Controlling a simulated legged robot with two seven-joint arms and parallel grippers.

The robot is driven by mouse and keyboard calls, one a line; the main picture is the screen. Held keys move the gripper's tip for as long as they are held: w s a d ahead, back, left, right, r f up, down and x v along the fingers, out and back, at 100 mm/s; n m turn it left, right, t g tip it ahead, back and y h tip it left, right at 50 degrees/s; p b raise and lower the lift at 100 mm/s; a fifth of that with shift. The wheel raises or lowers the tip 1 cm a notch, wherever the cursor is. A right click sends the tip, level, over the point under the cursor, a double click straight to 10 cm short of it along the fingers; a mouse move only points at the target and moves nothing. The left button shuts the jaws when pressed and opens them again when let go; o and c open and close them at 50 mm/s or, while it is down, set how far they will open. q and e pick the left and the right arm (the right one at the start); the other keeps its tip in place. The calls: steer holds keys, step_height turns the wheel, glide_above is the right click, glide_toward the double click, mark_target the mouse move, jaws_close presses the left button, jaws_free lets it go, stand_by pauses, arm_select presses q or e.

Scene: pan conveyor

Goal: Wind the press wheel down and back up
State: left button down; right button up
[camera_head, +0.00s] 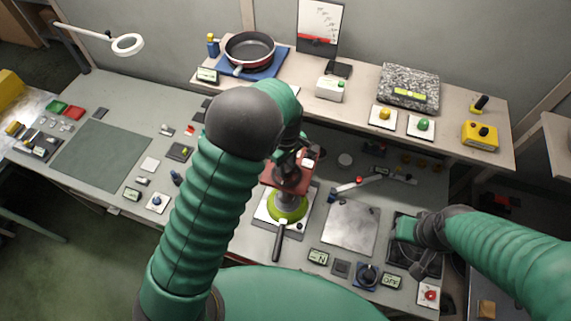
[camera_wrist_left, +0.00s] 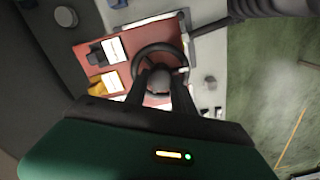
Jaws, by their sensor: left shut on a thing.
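The press stands in the middle of the bench in the head view, with a red top plate (camera_head: 272,178), a grey post and a yellow-green ring (camera_head: 288,207) at its foot. In the left wrist view the dark press wheel (camera_wrist_left: 146,60) lies over the red plate (camera_wrist_left: 93,65). My left gripper (camera_wrist_left: 163,85) reaches to the wheel and is shut on it; in the head view the left gripper (camera_head: 290,168) is partly hidden by my own arm. My right gripper (camera_head: 418,262) hangs low at the right, above a dark tray; its fingers are too small and dark to read.
A bare metal plate (camera_head: 350,228) lies right of the press. A black-handled lever (camera_head: 278,243) sticks out at its front. A pan (camera_head: 250,50) and a granite block (camera_head: 409,86) stand on the raised back shelf. A green mat (camera_head: 100,155) lies at left.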

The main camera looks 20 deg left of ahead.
mark_target(288, 167)
arm_select(q)
steer(key=shift+w+d+r, duration=0.1)
steer(key=c, duration=1.2)
jaws_free()
steer(key=shift+o, duration=0.7)
steer(key=shift+d, duration=0.1)
step_height(288, 167, up, 17)
steer(key=b, duration=0.3)
steer(key=shift+b, duration=0.35)
steer(key=shift+w+d, duration=0.1)
